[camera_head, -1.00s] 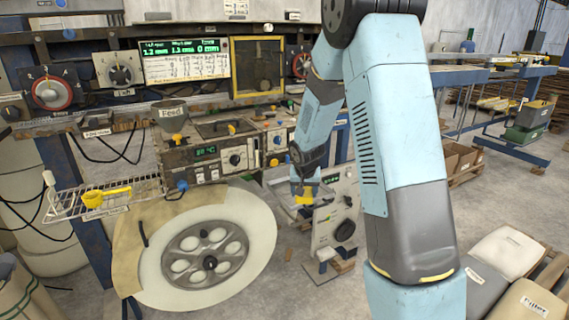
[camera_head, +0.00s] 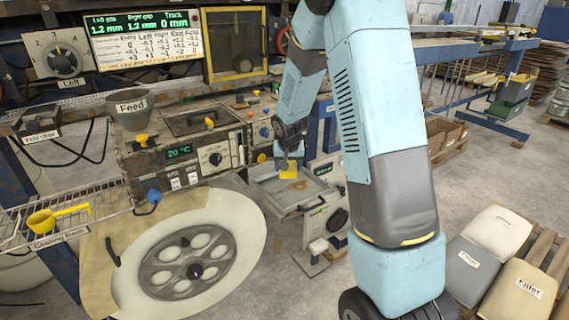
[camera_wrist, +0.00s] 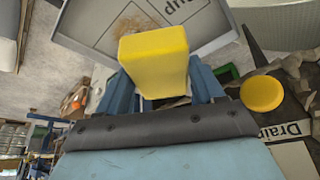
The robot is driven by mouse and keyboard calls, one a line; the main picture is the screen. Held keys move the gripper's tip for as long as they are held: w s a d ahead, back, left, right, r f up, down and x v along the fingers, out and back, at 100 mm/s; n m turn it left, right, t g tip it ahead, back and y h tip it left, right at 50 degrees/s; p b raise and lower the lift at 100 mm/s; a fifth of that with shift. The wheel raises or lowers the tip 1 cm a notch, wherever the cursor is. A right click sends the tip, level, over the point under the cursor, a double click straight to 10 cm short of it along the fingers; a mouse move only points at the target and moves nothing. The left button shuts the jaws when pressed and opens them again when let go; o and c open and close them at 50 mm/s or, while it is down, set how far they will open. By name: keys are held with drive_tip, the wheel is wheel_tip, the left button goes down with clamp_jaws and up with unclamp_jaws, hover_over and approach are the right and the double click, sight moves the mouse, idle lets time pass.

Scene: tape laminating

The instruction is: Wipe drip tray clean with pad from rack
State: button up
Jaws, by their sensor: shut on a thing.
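My gripper (camera_head: 288,160) is shut on a yellow pad (camera_head: 289,172). In the wrist view, the yellow pad (camera_wrist: 153,60) sits between my blue gripper fingers (camera_wrist: 160,95) and hides part of what lies beyond. The grey drip tray (camera_head: 318,197) is under the machine's right side, with the pad in front of or over it in the head view. In the wrist view, the drip tray (camera_wrist: 210,40) shows a brown stain on its bottom, just beyond the pad. Whether the pad touches the tray cannot be told.
A wire cooling rack (camera_head: 75,238) at left holds a yellow scoop (camera_head: 55,216). A large pale reel (camera_head: 235,235) stands below the machine (camera_head: 185,160). A panel with a black knob (camera_head: 330,205) is right of the tray. Labelled sacks (camera_head: 520,290) lie at lower right. A yellow knob (camera_wrist: 262,93) is near the pad.

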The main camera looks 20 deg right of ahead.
sight(286, 189)
drive_tip(key=shift+a+f, duration=0.2)
drive_tip(key=shift+f, duration=0.3)
drive_tip(key=shift+a+f, duration=0.2)
drive_tip(key=shift+f, duration=0.25)
drive_tip(key=shift+s+f, duration=0.1)
drive_tip(key=shift+f, duration=1.9)
drive_tip(key=shift+f, duration=0.95)
